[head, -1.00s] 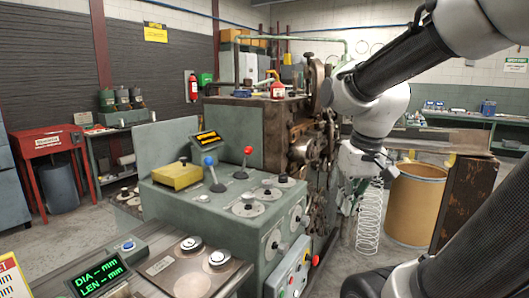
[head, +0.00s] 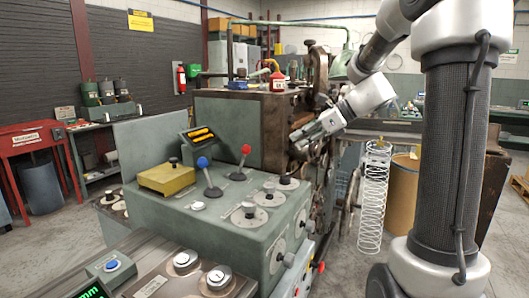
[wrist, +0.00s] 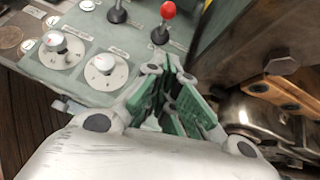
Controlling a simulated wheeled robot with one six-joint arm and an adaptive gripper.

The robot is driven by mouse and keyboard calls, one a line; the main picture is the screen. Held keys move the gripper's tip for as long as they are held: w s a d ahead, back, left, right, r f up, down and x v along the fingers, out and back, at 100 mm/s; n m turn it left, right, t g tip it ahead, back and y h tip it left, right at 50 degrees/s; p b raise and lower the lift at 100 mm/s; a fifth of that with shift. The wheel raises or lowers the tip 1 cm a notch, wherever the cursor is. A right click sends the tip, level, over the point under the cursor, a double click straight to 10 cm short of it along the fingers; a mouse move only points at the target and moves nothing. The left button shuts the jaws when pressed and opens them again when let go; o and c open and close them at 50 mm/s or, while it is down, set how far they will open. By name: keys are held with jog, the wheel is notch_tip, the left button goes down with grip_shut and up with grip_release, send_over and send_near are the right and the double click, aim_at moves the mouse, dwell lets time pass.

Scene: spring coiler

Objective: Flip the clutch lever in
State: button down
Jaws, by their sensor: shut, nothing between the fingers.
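A lever with a red ball knob (head: 245,149) and a lever with a blue ball knob (head: 203,162) stand on top of the green console. I cannot read which is labelled clutch. My gripper (head: 297,148) is shut and empty, to the right of the red-knobbed lever and apart from it, in front of the coiler. In the wrist view, the green-padded fingers (wrist: 178,78) point toward the console's far edge. The red-knobbed lever (wrist: 168,12) shows just beyond them. The shaft of another lever (wrist: 117,12) stands to its left, its top cut off.
The console top (head: 225,212) also carries round dials (head: 248,212) and a yellow box (head: 166,178). The brown coiler body (head: 242,130) stands behind it. A white wire spring (head: 374,195) hangs at the right.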

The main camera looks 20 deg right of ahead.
jog(key=shift+a, duration=0.1)
jog(key=x, duration=1)
jog(key=shift+f, duration=0.1)
jog(key=shift+w+a+r, duration=0.2)
jog(key=shift+w+a, duration=0.35)
jog(key=shift+a, duration=0.25)
jog(key=shift+w+a+r, duration=0.15)
jog(key=shift+w+a, duration=0.4)
jog(key=shift+a, duration=0.25)
jog(key=shift+r, duration=0.1)
